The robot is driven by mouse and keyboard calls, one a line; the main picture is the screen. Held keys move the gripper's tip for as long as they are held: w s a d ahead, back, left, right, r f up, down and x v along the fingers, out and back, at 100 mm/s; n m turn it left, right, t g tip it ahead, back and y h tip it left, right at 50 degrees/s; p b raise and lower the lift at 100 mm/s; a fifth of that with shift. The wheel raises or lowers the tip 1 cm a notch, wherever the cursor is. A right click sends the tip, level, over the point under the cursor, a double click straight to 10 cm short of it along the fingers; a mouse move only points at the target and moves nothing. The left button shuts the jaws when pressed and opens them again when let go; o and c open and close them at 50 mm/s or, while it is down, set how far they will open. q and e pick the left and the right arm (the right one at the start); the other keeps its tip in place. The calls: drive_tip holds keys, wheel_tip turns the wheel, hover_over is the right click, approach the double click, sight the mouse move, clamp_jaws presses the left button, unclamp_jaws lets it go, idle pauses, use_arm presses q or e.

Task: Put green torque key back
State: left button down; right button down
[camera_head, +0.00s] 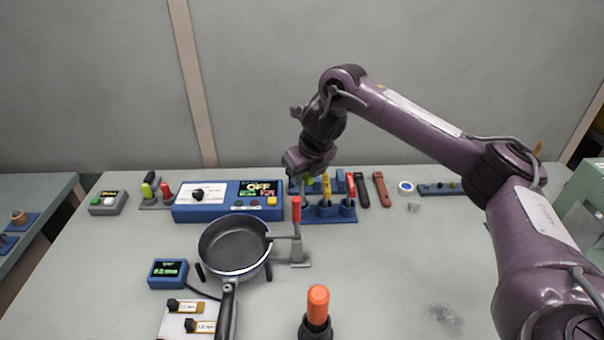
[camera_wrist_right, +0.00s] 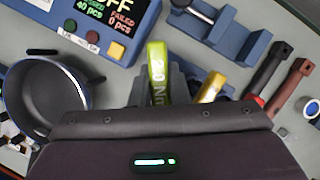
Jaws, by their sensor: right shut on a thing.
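The green torque key (camera_wrist_right: 157,75), marked 20 Nm, is gripped by my right gripper (camera_head: 308,176). Only a little of the green key (camera_head: 309,183) shows below the gripper in the head view. The blue key rack (camera_head: 335,214) stands at the back of the table, with a yellow key (camera_head: 326,186) and a red key (camera_head: 350,186) upright in it. The held key is at the rack's left end, left of the yellow key (camera_wrist_right: 212,87). Whether its lower end sits in a holder is hidden. My left gripper is not in view.
A blue control box (camera_head: 226,214) stands just left of the rack. A pan (camera_head: 234,245) and a red-handled clamp (camera_head: 296,210) stand in front. Black (camera_head: 361,190) and brown (camera_head: 382,190) tools lie right of the rack. The table's right front is mostly clear.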

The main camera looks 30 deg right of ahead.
sight(308, 175)
drive_tip(key=shift+f+b, duration=1.1)
drive_tip(key=shift+f, duration=0.85)
drive_tip(key=c, duration=1.3)
unclamp_jaws()
drive_tip(key=p+v, duration=0.2)
drive_tip(key=v, duration=0.5)
drive_tip(key=shift+w, duration=0.1)
drive_tip(key=shift+s+r+p, duration=0.25)
drive_tip(key=shift+r+p, duration=0.05)
drive_tip(key=shift+r, duration=0.05)
